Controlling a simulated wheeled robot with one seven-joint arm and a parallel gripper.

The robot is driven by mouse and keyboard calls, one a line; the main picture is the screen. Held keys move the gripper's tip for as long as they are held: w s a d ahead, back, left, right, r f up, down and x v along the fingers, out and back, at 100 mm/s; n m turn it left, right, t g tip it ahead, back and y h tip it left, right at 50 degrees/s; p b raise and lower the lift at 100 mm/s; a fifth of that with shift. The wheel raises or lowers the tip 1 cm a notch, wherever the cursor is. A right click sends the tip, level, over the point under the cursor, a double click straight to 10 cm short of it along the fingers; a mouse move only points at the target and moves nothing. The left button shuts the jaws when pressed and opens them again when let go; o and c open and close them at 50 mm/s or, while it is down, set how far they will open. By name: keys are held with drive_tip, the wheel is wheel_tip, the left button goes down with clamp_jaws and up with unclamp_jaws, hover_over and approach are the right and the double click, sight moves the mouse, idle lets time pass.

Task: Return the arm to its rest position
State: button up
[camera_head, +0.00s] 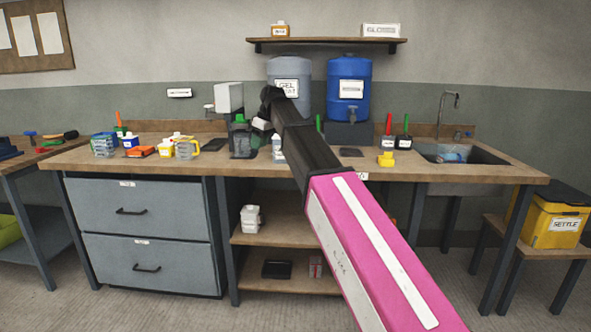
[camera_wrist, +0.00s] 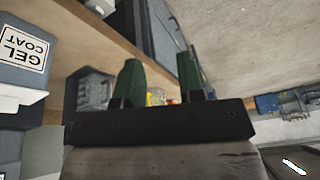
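My arm, with a pink and white link and dark joints, reaches over the workbench (camera_head: 225,160) toward the gel coat drum (camera_head: 290,68). Its far end hangs above the back of the bench, in front of the drum. My gripper (camera_wrist: 158,62) shows in the wrist view with two dark green fingers set well apart. Nothing is visibly held between them; a small yellow thing shows in the background beyond. In the head view my gripper is small and hard to make out. In the wrist view the gel coat label (camera_wrist: 24,48) appears upside down at left.
A blue drum (camera_head: 349,80) stands beside the gel coat drum. A dispenser (camera_head: 229,98), a clear dark container (camera_head: 243,142), a yellow jug (camera_head: 185,148) and several tubs crowd the bench left of my arm. A sink (camera_head: 460,154) is at right. A wall shelf (camera_head: 330,41) hangs above.

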drive_tip(key=s+d+f+m+h, duration=0.1)
drive_tip(key=s+d+f+m, duration=0.1)
drive_tip(key=d+f, duration=0.55)
drive_tip(key=s+d+f+m, duration=0.2)
drive_tip(key=d+f, duration=0.2)
drive_tip(key=f, duration=0.6)
drive_tip(key=s+d+f+m+h, duration=0.1)
drive_tip(key=s+d+f+m, duration=0.1)
drive_tip(key=d+f, duration=0.5)
drive_tip(key=s+d+f+m+h, duration=0.1)
drive_tip(key=s+d+f+m, duration=0.2)
drive_tip(key=s+d+f, duration=0.4)
drive_tip(key=s+d+f+m, duration=0.4)
drive_tip(key=s+d+f, duration=0.2)
drive_tip(key=s+f, duration=0.5)
wheel_tip(320, 180, down, 4)
drive_tip(key=shift+s+d+r+g+h, duration=0.1)
drive_tip(key=shift+s+d+g+h, duration=0.2)
drive_tip(key=shift+d+h, duration=0.1)
